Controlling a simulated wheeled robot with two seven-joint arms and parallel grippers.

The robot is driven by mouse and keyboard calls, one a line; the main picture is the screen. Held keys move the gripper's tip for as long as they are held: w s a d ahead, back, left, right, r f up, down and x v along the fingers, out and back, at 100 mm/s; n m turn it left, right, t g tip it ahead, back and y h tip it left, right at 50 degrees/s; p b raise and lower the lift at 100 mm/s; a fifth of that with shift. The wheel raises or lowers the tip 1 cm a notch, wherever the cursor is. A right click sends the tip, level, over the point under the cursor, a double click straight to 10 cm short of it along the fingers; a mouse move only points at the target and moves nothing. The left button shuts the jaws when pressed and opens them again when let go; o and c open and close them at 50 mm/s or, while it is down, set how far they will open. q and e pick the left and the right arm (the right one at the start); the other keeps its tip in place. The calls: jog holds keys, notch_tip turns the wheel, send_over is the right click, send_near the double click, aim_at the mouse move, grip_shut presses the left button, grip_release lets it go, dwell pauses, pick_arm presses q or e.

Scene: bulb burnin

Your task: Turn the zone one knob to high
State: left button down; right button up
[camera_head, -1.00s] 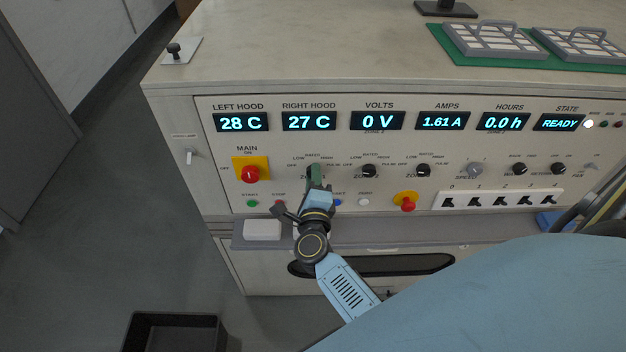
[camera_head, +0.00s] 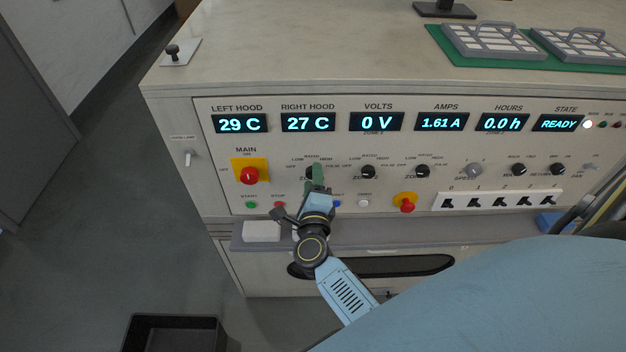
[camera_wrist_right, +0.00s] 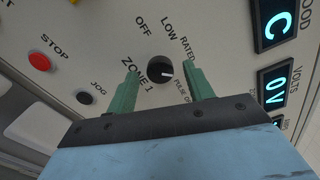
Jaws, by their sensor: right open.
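The zone one knob (camera_wrist_right: 159,70) is black and round, on the pale panel above the ZONE 1 label. In the right wrist view its white mark points right, towards the side where the right finger hides part of the lettering; OFF, LOW, RATED and PULSE can be read. My right gripper (camera_head: 317,184) is open in front of the panel. Its two green fingers stand either side of the knob with gaps, not visibly touching it. In the head view the fingers cover the knob's lower part. My left gripper is not in view.
Two similar black knobs (camera_head: 368,171) (camera_head: 423,170) sit to the right. The red main switch (camera_head: 249,175) is to the left. Start and stop buttons (camera_head: 279,205) lie below. A ledge with a white block (camera_head: 262,231) runs under the panel.

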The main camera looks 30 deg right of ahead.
jog(key=v, duration=1.3)
jog(key=shift+b, duration=0.45)
jog(key=shift+f, duration=0.1)
jog(key=s+a+f+n+g+y, duration=0.1)
jog(key=s+a+f+n+y, duration=0.25)
jog(key=f+n, duration=0.4)
jog(key=s+a+f+n+g+y, duration=0.2)
jog(key=f+n+y, duration=0.25)
jog(key=f, duration=0.55)
jog(key=s+a+f+n+g+y, duration=0.1)
jog(key=s+a+f+n+y, duration=0.15)
jog(key=f+n, duration=0.5)
jog(key=s+d+f+n+g, duration=0.5)
jog(key=s+f, duration=0.3)
jog(key=s, duration=0.4)
jog(key=s+d+f+n+g+b, duration=0.1)
jog(key=s+d+f+n+g, duration=0.4)
jog(key=s+f, duration=0.4)
jog(key=s+d+h, duration=0.1)
jog(key=s, duration=0.2)
jog(key=shift+s+n, duration=0.3)
jog(key=shift+n, duration=0.05)
